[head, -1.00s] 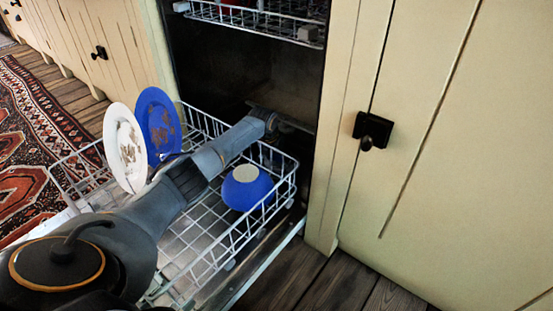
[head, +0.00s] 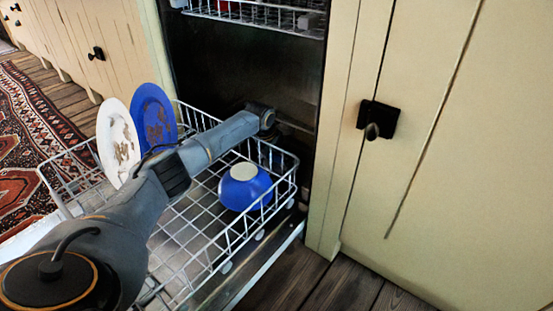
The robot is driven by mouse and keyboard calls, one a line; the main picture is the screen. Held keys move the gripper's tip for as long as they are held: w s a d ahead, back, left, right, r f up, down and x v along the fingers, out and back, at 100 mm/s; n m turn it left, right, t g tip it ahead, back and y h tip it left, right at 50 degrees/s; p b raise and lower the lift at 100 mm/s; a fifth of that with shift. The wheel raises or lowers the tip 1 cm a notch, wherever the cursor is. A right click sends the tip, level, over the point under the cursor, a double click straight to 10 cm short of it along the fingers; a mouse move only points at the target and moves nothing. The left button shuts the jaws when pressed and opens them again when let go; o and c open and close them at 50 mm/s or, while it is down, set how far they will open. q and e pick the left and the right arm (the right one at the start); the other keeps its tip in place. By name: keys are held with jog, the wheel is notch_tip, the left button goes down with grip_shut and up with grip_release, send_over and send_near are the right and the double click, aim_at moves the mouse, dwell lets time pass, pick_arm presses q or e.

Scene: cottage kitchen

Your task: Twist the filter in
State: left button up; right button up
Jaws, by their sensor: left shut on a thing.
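My left arm comes in from the lower left, crosses over the pulled-out lower rack and reaches into the dark dishwasher tub (head: 230,75). My left gripper (head: 264,118) is at the arm's far end, low in the tub behind the rack. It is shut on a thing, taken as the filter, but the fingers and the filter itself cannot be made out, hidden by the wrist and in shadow. How the filter sits in the tub floor cannot be told. My right gripper is not in view.
The lower rack (head: 222,262) holds a stained white plate (head: 113,140), a stained blue plate (head: 152,112) and an upside-down blue bowl (head: 243,190) close beside my arm. The upper rack (head: 265,18) hangs above. A cream cabinet (head: 440,150) with a dark knob (head: 376,118) stands right.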

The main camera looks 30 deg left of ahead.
pick_arm(q)
jog(key=shift+s+a+f, duration=0.1)
jog(key=shift+s+f, duration=0.25)
jog(key=shift+f, duration=0.1)
jog(key=o, duration=1.3)
jog(key=shift+c, duration=0.2)
